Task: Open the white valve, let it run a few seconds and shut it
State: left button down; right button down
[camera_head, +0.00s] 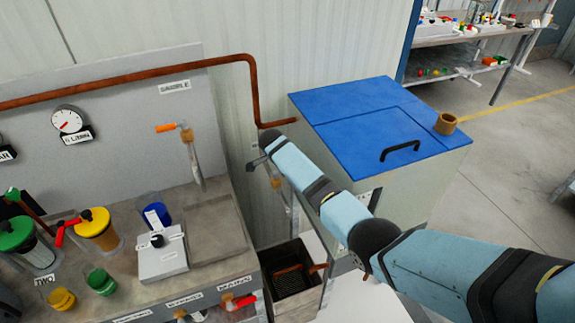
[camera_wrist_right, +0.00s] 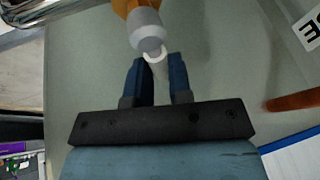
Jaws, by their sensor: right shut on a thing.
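My right arm comes in from the right in the head view, and its gripper (camera_head: 260,158) is beside the front wall of the blue-lidded tank. In the right wrist view the two dark fingers of this gripper (camera_wrist_right: 158,62) stand either side of a small white curved piece, the white valve (camera_wrist_right: 155,55), at the end of a grey cylinder (camera_wrist_right: 146,28) with an orange part above. The gripper is shut on the white piece, though the contact itself is hard to see. In the head view the arm hides most of the valve. My left gripper is out of view.
A dark crate (camera_head: 294,284) stands on the floor below my arm. The bench (camera_head: 209,275) at left holds jars, a scale (camera_head: 160,262) and an orange-handled tap (camera_head: 166,127).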

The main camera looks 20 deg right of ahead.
jog(key=shift+s+m, duration=0.2)
jog(key=shift+m, duration=0.3)
jog(key=shift+d, duration=0.1)
jog(key=c, duration=1)
grip_release()
jog(key=shift+c, duration=0.2)
jog(key=b+v, duration=0.1)
jog(key=v, duration=1.2)
jog(key=shift+a+r, duration=0.35)
jog(key=shift+f, duration=0.1)
